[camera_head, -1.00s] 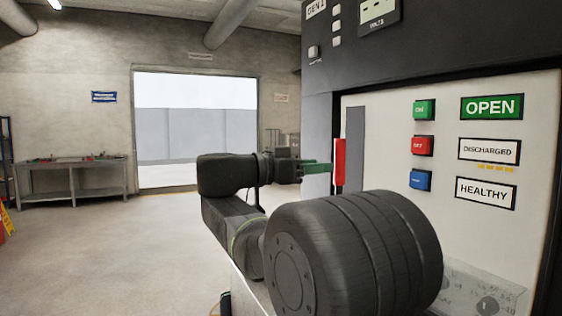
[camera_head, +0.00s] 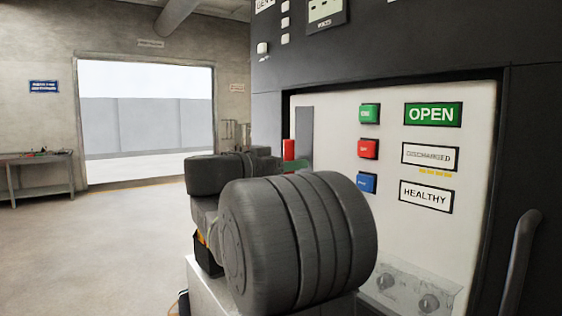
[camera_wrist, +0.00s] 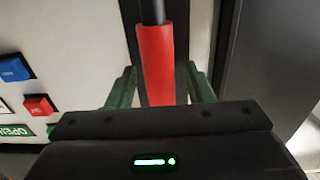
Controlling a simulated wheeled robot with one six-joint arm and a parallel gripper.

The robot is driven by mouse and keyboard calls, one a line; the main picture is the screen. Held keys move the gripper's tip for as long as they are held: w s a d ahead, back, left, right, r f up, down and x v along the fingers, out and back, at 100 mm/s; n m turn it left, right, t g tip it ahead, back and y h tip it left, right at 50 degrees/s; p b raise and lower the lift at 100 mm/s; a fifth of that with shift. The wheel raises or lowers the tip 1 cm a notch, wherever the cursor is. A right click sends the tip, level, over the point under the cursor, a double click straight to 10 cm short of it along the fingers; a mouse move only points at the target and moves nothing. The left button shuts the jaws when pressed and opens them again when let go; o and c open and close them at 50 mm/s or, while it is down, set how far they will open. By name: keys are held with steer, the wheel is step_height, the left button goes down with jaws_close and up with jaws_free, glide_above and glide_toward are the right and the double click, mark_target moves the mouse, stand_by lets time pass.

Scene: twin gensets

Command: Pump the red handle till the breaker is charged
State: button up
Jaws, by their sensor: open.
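The red handle (camera_head: 289,149) stands at the left side of the white breaker panel (camera_head: 335,190), its lower part hidden behind my arm. In the wrist view the red handle grip (camera_wrist: 156,60) on its dark bar runs between the two green fingers of my gripper (camera_wrist: 160,75). The fingers are open, one on each side, with a visible gap to the grip. In the head view my gripper is mostly hidden by my arm. The indicators read OPEN (camera_head: 433,114), DISCHARGED (camera_head: 429,156) and HEALTHY (camera_head: 426,195).
Green (camera_head: 369,113), red (camera_head: 368,148) and blue (camera_head: 366,182) push buttons sit right of the handle. A dark curved bar (camera_head: 522,262) stands at the right. A workbench (camera_head: 40,172) is far left. The floor (camera_head: 110,250) at left is clear.

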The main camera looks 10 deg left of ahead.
jaws_close()
steer(key=s+a+f+b, duration=0.9)
steer(key=f+b, duration=0.1)
steer(key=b, duration=0.5)
steer(key=shift+s+a+f, duration=0.3)
steer(key=shift+s+a, duration=0.1)
